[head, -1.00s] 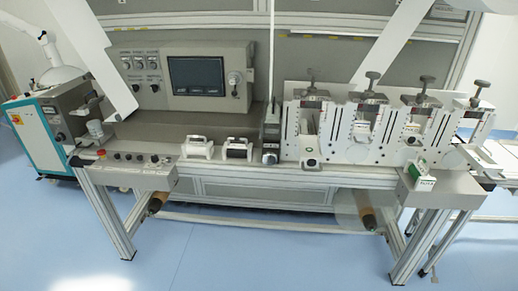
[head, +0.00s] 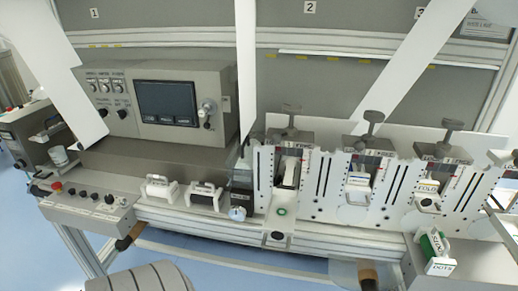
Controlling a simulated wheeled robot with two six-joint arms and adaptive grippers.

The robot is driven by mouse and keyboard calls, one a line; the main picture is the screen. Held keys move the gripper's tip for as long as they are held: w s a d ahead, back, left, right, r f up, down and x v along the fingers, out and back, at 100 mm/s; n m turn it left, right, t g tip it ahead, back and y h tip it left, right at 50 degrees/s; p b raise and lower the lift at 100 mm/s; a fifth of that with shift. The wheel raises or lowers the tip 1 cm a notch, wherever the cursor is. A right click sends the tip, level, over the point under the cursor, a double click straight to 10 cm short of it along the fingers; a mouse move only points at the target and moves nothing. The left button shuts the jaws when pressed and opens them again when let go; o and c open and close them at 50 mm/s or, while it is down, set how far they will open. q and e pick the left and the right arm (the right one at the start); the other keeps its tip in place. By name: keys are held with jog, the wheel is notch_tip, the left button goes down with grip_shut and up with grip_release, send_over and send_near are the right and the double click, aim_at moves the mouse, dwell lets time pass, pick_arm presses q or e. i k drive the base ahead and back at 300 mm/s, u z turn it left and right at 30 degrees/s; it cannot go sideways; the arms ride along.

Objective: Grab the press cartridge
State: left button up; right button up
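I cannot read a press label on any piece in the head view. A white handled block (head: 160,187) and a white block with a dark middle (head: 204,196) sit on the machine's front ledge. A white piece lettered FOLD (head: 427,189) sits in a slot of the white station row, and another white piece (head: 358,181) sits in the slot to its left. A green-and-white box lettered DOTS (head: 437,254) rests on the grey box at the lower right. Neither of my grippers shows.
A control box with a dark screen (head: 167,103) stands at the back left. A knob panel with a red button (head: 57,187) is at the ledge's left end. White web strips (head: 427,55) hang in front of the back wall. Black clamp knobs (head: 373,118) rise above the stations.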

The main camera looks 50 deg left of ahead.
aim_at(213, 197)
jog(key=u, duration=0.25)
jog(key=i, duration=1)
jog(key=u, duration=0.8)
